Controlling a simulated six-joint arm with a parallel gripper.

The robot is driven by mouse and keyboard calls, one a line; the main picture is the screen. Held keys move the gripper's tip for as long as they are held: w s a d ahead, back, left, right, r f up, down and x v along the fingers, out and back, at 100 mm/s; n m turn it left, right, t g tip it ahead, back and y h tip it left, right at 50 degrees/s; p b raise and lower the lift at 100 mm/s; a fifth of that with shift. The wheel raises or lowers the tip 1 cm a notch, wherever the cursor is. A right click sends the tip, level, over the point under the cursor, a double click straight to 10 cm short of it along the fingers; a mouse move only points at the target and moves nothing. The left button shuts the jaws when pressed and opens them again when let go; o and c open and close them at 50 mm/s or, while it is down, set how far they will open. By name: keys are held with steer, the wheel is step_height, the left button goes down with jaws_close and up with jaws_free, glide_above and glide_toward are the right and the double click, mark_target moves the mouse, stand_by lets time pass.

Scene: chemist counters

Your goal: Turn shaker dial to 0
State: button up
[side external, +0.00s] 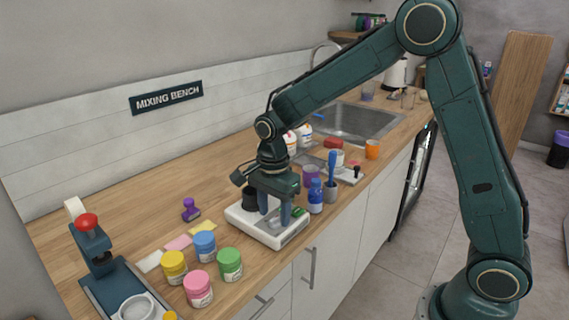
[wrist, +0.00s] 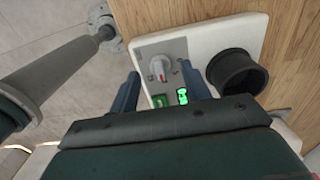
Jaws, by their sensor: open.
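The shaker (side external: 240,216) is a white, flat-based device on the wooden counter, with a black round cup holder (side external: 249,197) at its left. The number the dial points to is too small to read. My gripper (wrist: 160,73) is open, pointing down over the panel, its blue-grey fingers on either side of the dial with gaps visible.
The cup holder (wrist: 237,72) is close beside my right finger.

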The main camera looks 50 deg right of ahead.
steer(key=shift+f, duration=0.65)
steer(key=c, duration=1)
